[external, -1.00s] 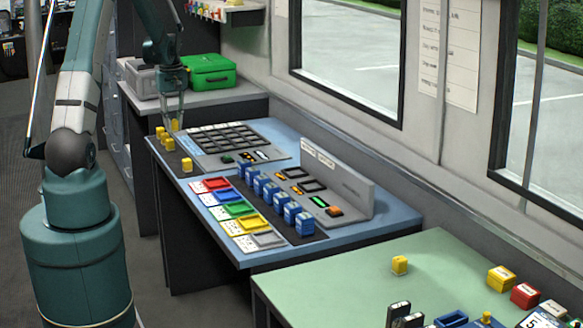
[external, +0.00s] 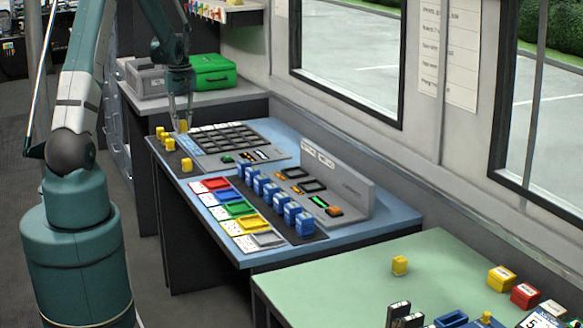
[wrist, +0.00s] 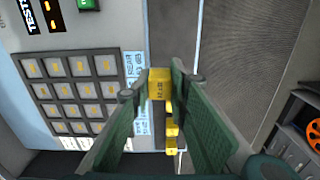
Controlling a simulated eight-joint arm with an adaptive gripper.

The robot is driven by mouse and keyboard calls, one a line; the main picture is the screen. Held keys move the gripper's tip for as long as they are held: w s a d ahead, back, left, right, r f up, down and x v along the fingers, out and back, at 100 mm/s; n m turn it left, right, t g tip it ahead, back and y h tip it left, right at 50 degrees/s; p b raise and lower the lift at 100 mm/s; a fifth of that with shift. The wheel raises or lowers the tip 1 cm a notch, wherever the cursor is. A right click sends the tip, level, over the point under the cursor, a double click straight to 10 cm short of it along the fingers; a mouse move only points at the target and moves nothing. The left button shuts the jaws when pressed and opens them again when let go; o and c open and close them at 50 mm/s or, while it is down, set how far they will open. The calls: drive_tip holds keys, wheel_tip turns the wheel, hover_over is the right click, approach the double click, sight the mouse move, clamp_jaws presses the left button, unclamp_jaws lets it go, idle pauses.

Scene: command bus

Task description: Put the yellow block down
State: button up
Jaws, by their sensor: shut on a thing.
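My gripper (external: 182,122) is shut on a yellow block (wrist: 160,88), which shows between the fingertips in the wrist view. In the external view the held block (external: 183,126) is small and partly hidden by the fingers, near the left edge of the grey keypad panel (external: 196,150) on the blue desk. I cannot tell whether its underside touches anything. Other yellow blocks stand along the desk's left end, one at the near side (external: 187,165) and another (external: 168,144) farther back.
Coloured trays (external: 238,209) and a row of blue blocks (external: 268,193) occupy the desk's near part. A raised grey console (external: 340,190) stands behind them. A green case (external: 213,75) sits on the back counter. Another yellow block (external: 400,265) stands on the green table (external: 345,270).

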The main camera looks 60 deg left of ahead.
drive_tip(key=w+d+m, duration=0.5)
drive_tip(key=w+d, duration=1.6)
drive_tip(key=d, duration=0.4)
drive_tip(key=w+d+m, duration=0.2)
drive_tip(key=w+d, duration=0.2)
drive_tip(key=d, duration=1.1)
drive_tip(key=w+d+m, duration=0.2)
drive_tip(key=w+d, duration=0.2)
drive_tip(key=d, duration=1.1)
drive_tip(key=m, duration=0.9)
hover_over(366, 310)
drive_tip(key=shift+b, duration=0.35)
drive_tip(key=shift+f+b, duration=0.35)
drive_tip(key=shift+f, duration=2.8)
